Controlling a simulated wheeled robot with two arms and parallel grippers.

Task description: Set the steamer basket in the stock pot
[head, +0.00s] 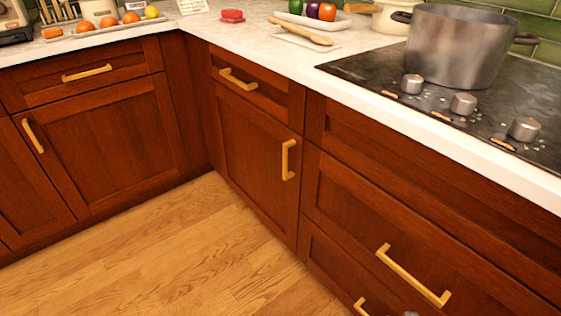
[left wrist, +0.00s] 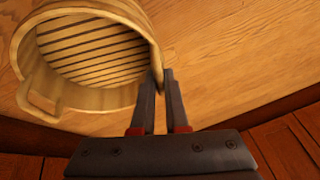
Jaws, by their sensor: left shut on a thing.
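The steamer basket (left wrist: 80,98) is a round, pale bamboo basket with a slatted bottom and a loop handle at its lower left. It shows only in the left wrist view. My left gripper (left wrist: 160,78) is shut on the basket's rim at its right side, one finger on each side of the wall. Wooden floor shows behind the basket. The stock pot (head: 458,50) is a large grey metal pot with dark side handles, upright on the cooktop in the head view. Its inside is hidden from this angle. Neither gripper can be made out in the head view.
The black cooktop (head: 360,72) has several metal knobs along its front edge. A wooden spoon (head: 300,32), a tray of vegetables (head: 310,20) and a cream pot (head: 390,18) stand left of the stock pot. The counter (head: 230,45) near the corner is mostly clear.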

